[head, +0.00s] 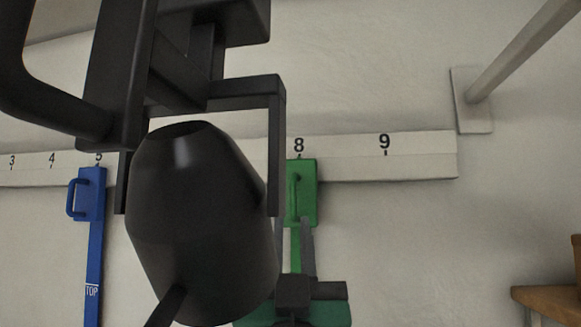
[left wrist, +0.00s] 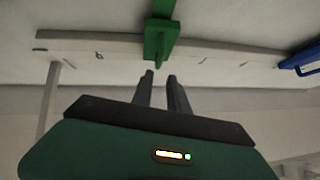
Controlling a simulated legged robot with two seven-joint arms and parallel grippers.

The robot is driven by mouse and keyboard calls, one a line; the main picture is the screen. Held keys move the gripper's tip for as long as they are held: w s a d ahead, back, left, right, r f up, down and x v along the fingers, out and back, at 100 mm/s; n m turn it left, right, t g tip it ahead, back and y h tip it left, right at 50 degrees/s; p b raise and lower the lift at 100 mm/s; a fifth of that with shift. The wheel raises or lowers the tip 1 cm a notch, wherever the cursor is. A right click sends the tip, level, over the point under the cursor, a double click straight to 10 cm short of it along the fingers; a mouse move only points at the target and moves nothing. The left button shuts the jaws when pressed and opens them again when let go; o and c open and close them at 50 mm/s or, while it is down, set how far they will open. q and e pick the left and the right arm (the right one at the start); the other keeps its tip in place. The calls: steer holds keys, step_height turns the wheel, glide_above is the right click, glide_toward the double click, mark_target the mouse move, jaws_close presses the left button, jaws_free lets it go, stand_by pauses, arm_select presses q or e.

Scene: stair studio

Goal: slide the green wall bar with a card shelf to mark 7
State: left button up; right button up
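The green wall bar (head: 308,180) hangs on the white rail (head: 424,143) with its top block at mark 8. The block has a small green handle and also shows in the left wrist view (left wrist: 161,28). My left gripper (head: 293,225) has a green body and dark fingers. It is just below the block, with the fingers apart and pointing at the handle; its fingertips (left wrist: 160,76) show this too. I cannot tell if they touch it. Mark 7 is hidden in the head view by dark parts in front. No card shelf is visible. My right gripper is not in view.
A blue wall bar (head: 89,200) labelled TOP hangs at mark 5; it shows in the left wrist view (left wrist: 302,60). The rail between the bars looks clear there. The rail ends past mark 9. A pale post (head: 520,48) meets the wall at right, above a wooden surface (head: 550,299).

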mark_target(293, 200)
arm_select(q)
steer(key=p+x, duration=0.1)
steer(key=x, duration=0.2)
steer(key=p+x, duration=0.2)
steer(key=x, duration=0.1)
steer(key=w+f+p+x, duration=0.1)
steer(key=x, duration=0.2)
steer(key=shift+d+f+p, duration=0.1)
steer(key=shift+d+p, duration=0.05)
steer(key=shift+p, duration=0.2)
steer(key=shift+s+r, duration=0.3)
steer(key=shift+s, duration=0.5)
steer(key=shift+w+f, duration=0.1)
steer(key=shift+w, duration=0.4)
steer(key=shift+c, duration=0.9)
steer(key=shift+w+f, duration=0.1)
steer(key=shift+w, duration=0.15)
jaws_close()
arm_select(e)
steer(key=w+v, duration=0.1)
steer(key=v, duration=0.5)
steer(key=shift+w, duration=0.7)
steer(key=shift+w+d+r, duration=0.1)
